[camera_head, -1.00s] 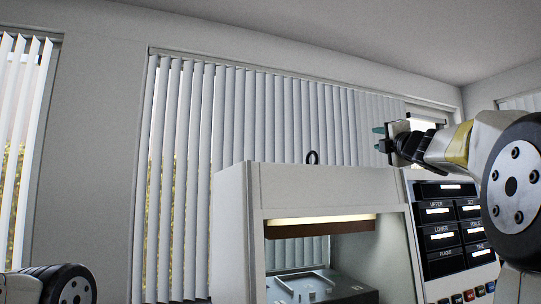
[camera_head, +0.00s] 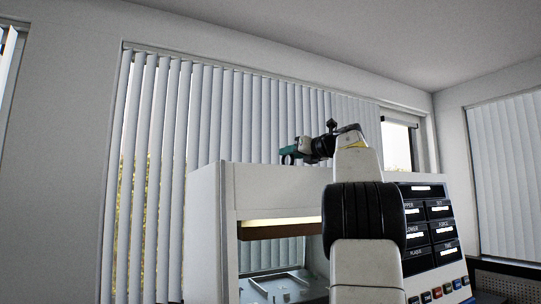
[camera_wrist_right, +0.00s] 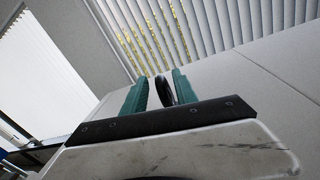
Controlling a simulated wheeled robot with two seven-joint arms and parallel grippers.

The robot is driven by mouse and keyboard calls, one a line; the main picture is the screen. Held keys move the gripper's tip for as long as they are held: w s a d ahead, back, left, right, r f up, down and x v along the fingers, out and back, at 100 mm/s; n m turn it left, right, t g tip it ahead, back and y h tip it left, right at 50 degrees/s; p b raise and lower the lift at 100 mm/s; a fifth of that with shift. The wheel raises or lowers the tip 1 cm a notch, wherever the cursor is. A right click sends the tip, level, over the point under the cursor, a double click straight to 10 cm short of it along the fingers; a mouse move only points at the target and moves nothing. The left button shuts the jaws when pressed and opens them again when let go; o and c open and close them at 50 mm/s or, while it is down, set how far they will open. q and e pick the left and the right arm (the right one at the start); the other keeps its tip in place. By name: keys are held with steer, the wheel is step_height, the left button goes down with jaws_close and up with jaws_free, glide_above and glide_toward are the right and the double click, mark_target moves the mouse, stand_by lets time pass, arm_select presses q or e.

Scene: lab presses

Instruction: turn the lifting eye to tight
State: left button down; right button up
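The lifting eye (camera_wrist_right: 163,91) is a dark ring on top of the pale press cabinet (camera_head: 275,177), seen nearly edge-on in the right wrist view. My right gripper (camera_head: 288,155) is above the cabinet top, with teal fingers. In the wrist view my right gripper (camera_wrist_right: 160,92) has one finger on each side of the eye. A narrow gap shows on the left of the eye, and the right finger is close to or touching it. In the head view the fingers hide the eye. My left gripper is not in view.
The press has a control panel (camera_head: 428,225) at the right and an open lit chamber (camera_head: 280,262) below the top. My right arm stands in front of the press and covers part of it. Vertical blinds (camera_head: 240,115) hang behind.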

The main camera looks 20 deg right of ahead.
steer(key=shift+w+a, duration=0.1)
steer(key=shift+w, duration=0.3)
jaws_close()
steer(key=shift+a+m+h, duration=0.2)
steer(key=shift+m+h, duration=0.2)
steer(key=shift+h, duration=0.5)
steer(key=shift+a+m+h, duration=0.15)
steer(key=shift+m+h, duration=0.85)
steer(key=shift+h, duration=0.35)
steer(key=shift+a+m+h, duration=0.15)
steer(key=shift+m+h, duration=0.85)
steer(key=shift+h, duration=0.35)
steer(key=shift+m+g+h, duration=0.5)
steer(key=shift+m+h, duration=1.1)
steer(key=shift+h, duration=1)
steer(key=shift+m+g+h, duration=0.3)
steer(key=shift+m+h, duration=0.3)
steer(key=shift+h, duration=0.1)
